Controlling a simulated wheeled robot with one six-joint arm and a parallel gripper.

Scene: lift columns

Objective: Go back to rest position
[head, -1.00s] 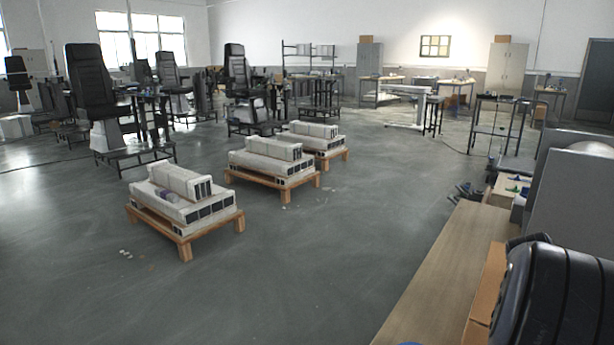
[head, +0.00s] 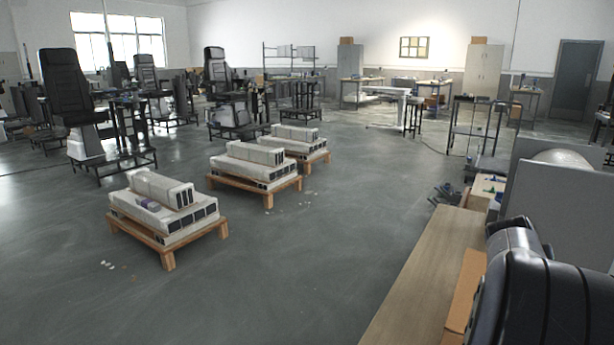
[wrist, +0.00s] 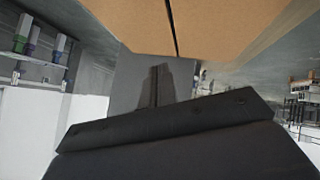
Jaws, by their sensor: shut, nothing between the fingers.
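My gripper (wrist: 162,72) shows in the wrist view as dark fingers close together beyond a wide black body part. It is shut and empty. The gripper itself does not show in the head view. There, my black arm (head: 545,290) fills the lower right corner, beside a long wooden surface (head: 425,275). In the wrist view, a brown cardboard-like surface (wrist: 215,25) with a dark seam spans the top, near the fingers. I cannot tell the exact gap between them.
Three wooden pallets, the nearest (head: 168,260) at left, bear white lift columns (head: 165,213). A grey panel (head: 555,210) stands at right, behind my arm. Black chairs (head: 68,85) and work tables stand farther back. The grey floor (head: 330,240) between pallets and wooden surface is clear.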

